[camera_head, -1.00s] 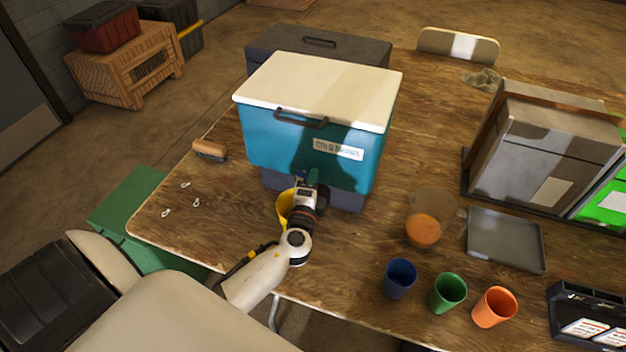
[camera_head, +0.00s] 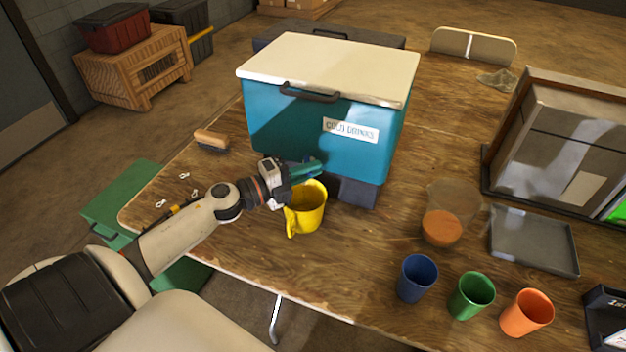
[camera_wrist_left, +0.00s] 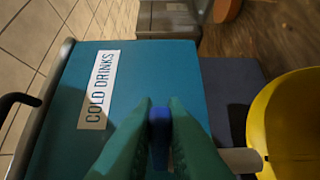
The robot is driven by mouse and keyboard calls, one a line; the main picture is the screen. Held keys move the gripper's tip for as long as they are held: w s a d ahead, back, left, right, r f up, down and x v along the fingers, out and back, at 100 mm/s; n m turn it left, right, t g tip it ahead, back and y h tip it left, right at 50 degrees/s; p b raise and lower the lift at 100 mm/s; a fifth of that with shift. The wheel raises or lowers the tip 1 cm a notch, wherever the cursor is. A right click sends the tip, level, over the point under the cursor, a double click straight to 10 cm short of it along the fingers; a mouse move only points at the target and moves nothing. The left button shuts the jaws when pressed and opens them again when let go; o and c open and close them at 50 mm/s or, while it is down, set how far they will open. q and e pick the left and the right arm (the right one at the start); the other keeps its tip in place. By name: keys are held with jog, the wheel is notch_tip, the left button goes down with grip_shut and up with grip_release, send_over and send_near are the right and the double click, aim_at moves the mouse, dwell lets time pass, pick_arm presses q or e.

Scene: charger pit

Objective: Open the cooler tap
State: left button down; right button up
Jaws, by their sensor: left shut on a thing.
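The teal cooler (camera_head: 290,130) with a white lid and a COLD DRINKS label stands on the wooden table; its front also shows in the left wrist view (camera_wrist_left: 70,125). My left gripper (camera_head: 312,168) reaches in from the left, low along the cooler's front. Its green fingers (camera_wrist_left: 160,130) are shut on a small blue piece (camera_wrist_left: 160,126), seemingly the tap's lever. A pale stub (camera_wrist_left: 241,160), perhaps the tap's spout, shows beside the fingers. The yellow mug (camera_head: 306,208) stands upright just below the gripper; it also shows in the left wrist view (camera_wrist_left: 290,120). My right gripper is out of view.
Blue (camera_head: 416,278), green (camera_head: 471,295) and orange (camera_head: 527,312) cups stand near the front edge. A clear pitcher (camera_head: 443,228) with orange contents and a grey tray (camera_head: 534,240) are to the right. A brush (camera_head: 212,140) lies left of the cooler.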

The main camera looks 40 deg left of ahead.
pick_arm(q)
jog(key=shift+s+a+f+m+g+h+b, duration=0.1)
jog(key=shift+a+m+g+h+b, duration=0.1)
jog(key=shift+m+g+h+b, duration=0.55)
jog(key=shift+s+a+r+m+g+h+b, duration=0.15)
jog(key=shift+m+g+h+b, duration=0.3)
jog(key=shift+h, duration=0.45)
jog(key=shift+s+a+f+m+g+h+b, duration=0.15)
jog(key=shift+a+m+g+h+b, duration=0.1)
jog(key=shift+m+g+h+b, duration=0.4)
jog(key=shift+h, duration=0.3)
jog(key=c, duration=1.5)
grip_release()
jog(key=v, duration=1.2)
jog(key=shift+b, duration=0.4)
